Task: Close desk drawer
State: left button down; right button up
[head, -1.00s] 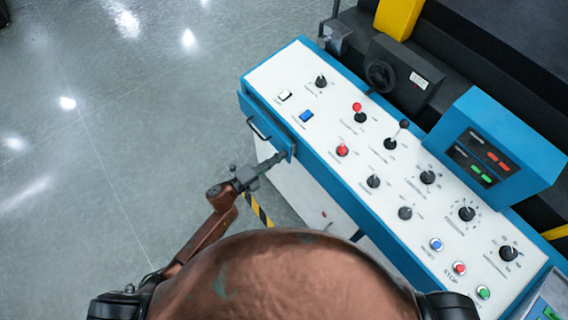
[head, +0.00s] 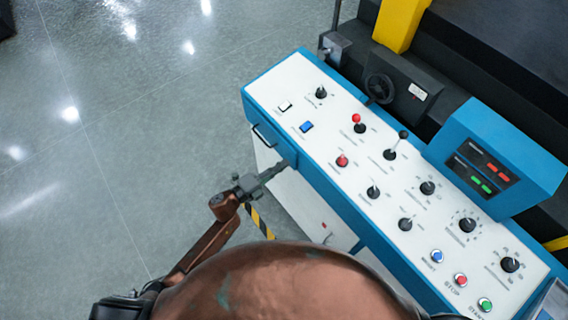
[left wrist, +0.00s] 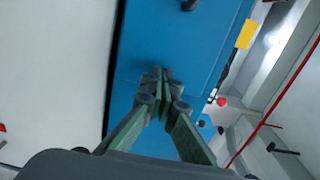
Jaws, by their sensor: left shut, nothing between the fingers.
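The blue desk drawer (head: 276,150) is at the left end of the control desk, with a dark bar handle (head: 263,135) on its front. In the head view its front looks about flush with the desk side. My left gripper (head: 281,166) is shut and empty, its tips at the drawer front beside the handle, toward the lower right. In the left wrist view the shut fingertips (left wrist: 163,75) are against or very close to the blue front (left wrist: 180,40); exact contact cannot be told. My right gripper is not in view.
The white control panel (head: 330,120) carries several knobs, levers and buttons. A blue display box (head: 495,155) stands at its right. A white cabinet side with a yellow-black stripe (head: 260,222) is below the drawer. Open grey floor (head: 120,120) lies to the left.

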pick_arm(q)
jog(key=v, duration=1.2)
jog(key=shift+s+a, duration=0.25)
jog(key=shift+s, duration=0.05)
jog(key=a+f+n+t+y, duration=0.1)
jog(key=a+f+n+y, duration=0.4)
jog(key=f, duration=0.5)
jog(key=a+f+n+y, duration=0.2)
jog(key=a+f+n, duration=0.3)
jog(key=a+f, duration=0.3)
jog(key=s+a+f+n+g+y, duration=0.1)
jog(key=s+a+f+n+y, duration=0.2)
jog(key=f, duration=0.5)
jog(key=s+a+f+n+g+y, duration=0.1)
jog(key=s+a+f+n, duration=0.25)
jog(key=f, duration=0.45)
jog(key=s+a+f+n+g+y, duration=0.2)
jog(key=s+a+f+n, duration=0.1)
jog(key=s+f, duration=0.6)
jog(key=s+f+n+g, duration=0.2)
jog(key=s+f, duration=0.2)
jog(key=s, duration=0.7)
jog(key=s+f+n+g, duration=0.2)
jog(key=s+f+g, duration=0.1)
jog(key=s, duration=0.8)
jog(key=s+d+f+n+g+y, duration=0.1)
jog(key=s+f+n+g, duration=0.2)
jog(key=s, duration=0.8)
notch_tip(320, 180, down, 2)
jog(key=shift+f, duration=0.25)
